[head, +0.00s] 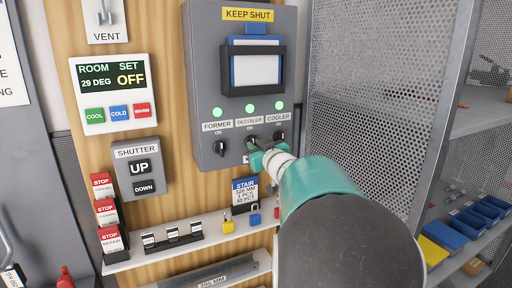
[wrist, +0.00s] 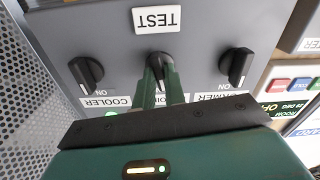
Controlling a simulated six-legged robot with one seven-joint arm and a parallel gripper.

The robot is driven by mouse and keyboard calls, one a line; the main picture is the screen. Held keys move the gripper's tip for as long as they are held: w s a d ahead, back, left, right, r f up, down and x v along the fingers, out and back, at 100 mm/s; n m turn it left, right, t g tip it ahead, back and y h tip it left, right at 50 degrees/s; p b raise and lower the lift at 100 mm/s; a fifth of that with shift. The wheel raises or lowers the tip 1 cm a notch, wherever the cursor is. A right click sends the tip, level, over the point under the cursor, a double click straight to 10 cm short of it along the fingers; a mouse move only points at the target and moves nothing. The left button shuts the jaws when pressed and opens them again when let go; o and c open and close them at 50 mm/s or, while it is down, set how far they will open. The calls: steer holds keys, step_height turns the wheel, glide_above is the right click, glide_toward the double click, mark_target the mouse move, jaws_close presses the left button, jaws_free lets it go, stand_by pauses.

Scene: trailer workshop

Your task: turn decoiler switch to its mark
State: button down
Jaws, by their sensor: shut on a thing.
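The decoiler switch is a dark rotary knob in the middle of a row of three on the grey control box (head: 203,100). In the wrist view, which is upside down, part of the decoiler switch (wrist: 159,57) shows between my fingertips. My gripper (head: 255,150) is shut on it, and my green fingers (wrist: 160,78) sit on either side of it. The fingers hide much of the knob and its marks, so I cannot tell its pointing. A white TEST label (wrist: 156,18) is on the panel beyond it. The DECOILER label (head: 249,123) is above the knob in the head view.
The former knob (head: 219,148) and cooler knob (head: 279,137) stand close on either side. Green lamps (head: 250,107) glow above the labels. A shelf (head: 190,246) with small padlocks is below. A perforated metal cabinet (head: 370,110) stands close on the right.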

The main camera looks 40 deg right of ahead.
steer(key=shift+m, duration=0.9)
steer(key=shift+f, duration=0.1)
steer(key=c, duration=1.5)
jaws_free()
steer(key=shift+s, duration=0.1)
steer(key=shift+o, duration=0.2)
steer(key=v, duration=1.3)
steer(key=shift+s+a, duration=0.15)
steer(key=shift+s, duration=0.15)
